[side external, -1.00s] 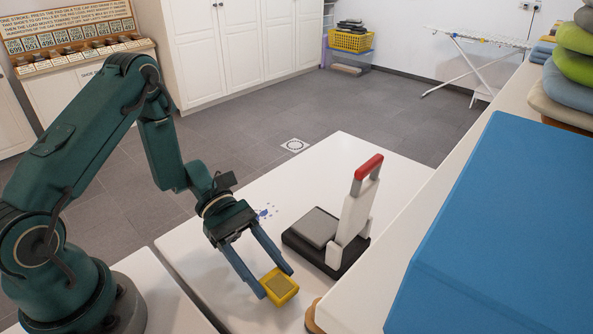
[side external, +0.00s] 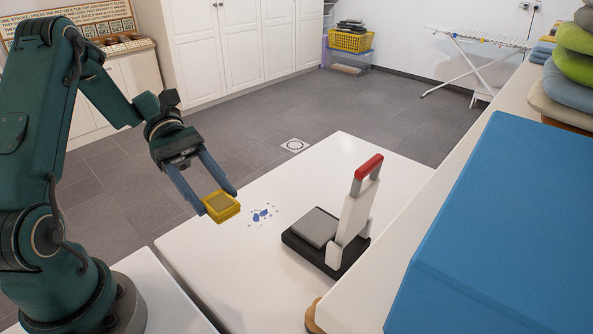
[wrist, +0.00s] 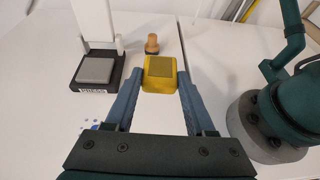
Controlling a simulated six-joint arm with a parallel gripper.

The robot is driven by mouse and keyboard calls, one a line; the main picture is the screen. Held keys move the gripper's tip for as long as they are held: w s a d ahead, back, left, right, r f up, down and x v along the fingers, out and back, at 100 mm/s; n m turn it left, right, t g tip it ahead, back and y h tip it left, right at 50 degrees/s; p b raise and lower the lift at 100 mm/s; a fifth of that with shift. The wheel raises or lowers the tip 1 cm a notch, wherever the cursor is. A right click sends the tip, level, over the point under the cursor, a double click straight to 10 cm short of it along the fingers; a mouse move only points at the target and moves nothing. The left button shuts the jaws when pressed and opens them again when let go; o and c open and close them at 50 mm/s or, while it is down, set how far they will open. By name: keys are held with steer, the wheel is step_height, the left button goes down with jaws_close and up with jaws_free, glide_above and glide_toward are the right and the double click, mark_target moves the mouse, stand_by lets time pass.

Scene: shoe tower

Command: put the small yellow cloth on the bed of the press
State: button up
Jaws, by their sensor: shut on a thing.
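My gripper (side external: 220,203) is shut on a small yellow squarish thing (side external: 222,208) with a dull tan-grey top. It looks more like a thick pad or block than a loose cloth. It hangs above the white table, left of the press, and also shows between the fingers in the wrist view (wrist: 159,83). The press (side external: 353,208) stands on the table with a black base, a white upright and a red handle. Its flat grey bed (side external: 314,227) is bare; the bed is at the upper left in the wrist view (wrist: 96,70).
Blue splashes (side external: 262,215) mark the white table between my gripper and the press. A wooden-handled object (wrist: 152,44) stands near the table's edge. A large blue block (side external: 500,230) lies on the counter at right, with a stack of coloured folded items (side external: 570,70) behind it.

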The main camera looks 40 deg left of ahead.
steer(key=w+a+r+n+t, duration=0.1)
steer(key=w+a+r, duration=0.25)
steer(key=w, duration=0.45)
glide_above(306, 217)
step_height(306, 217, down, 7)
steer(key=shift+s+r, duration=0.1)
steer(key=shift+r, duration=0.1)
steer(key=shift+f, duration=2)
steer(key=shift+f, duration=0.15)
steer(key=o, duration=1.3)
